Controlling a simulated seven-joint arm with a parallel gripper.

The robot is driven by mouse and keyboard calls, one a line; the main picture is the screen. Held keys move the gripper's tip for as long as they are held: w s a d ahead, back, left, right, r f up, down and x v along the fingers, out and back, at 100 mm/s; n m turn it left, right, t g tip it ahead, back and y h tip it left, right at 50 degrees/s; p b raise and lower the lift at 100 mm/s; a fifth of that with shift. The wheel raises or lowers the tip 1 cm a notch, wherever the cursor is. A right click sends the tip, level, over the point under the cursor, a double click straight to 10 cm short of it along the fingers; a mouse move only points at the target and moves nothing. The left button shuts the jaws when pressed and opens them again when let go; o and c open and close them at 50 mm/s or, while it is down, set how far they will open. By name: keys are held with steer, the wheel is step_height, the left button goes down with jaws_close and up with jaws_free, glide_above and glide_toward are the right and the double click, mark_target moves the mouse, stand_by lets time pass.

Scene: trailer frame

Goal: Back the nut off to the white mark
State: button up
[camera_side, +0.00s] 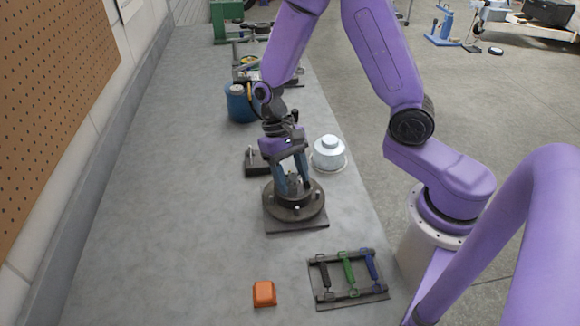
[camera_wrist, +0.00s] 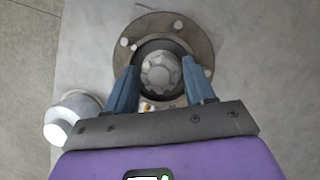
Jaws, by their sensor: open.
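A round dark metal hub (camera_side: 296,213) stands on a square plate on the bench; its flange with several studs also shows in the wrist view (camera_wrist: 126,32). The grey notched nut (camera_wrist: 160,73) sits at the hub's centre. My gripper (camera_side: 294,186) points down over the hub. In the wrist view my gripper (camera_wrist: 160,66) is open, with one blue finger on the left of the nut and one on the right. Gaps show between fingers and nut. I cannot make out the white mark for certain.
A silvery white lidded container (camera_side: 328,153) stands right behind the hub, and a dark block (camera_side: 256,162) behind it to the left. A blue can (camera_side: 240,103) is farther back. An orange block (camera_side: 264,294) and a tool rack (camera_side: 348,278) lie in front. The bench's left side is clear.

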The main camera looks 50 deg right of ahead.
steer(key=v, duration=1.7)
steer(key=shift+r, duration=0.2)
steer(key=s+f+n+t, duration=0.3)
steer(key=s+n, duration=1.2)
steer(key=s, duration=0.7)
steer(key=shift+d+n+t+h, duration=0.3)
steer(key=shift+t+h, duration=0.1)
steer(key=shift+t, duration=0.4)
steer(key=shift+s+f, duration=0.1)
steer(key=shift+s, duration=0.05)
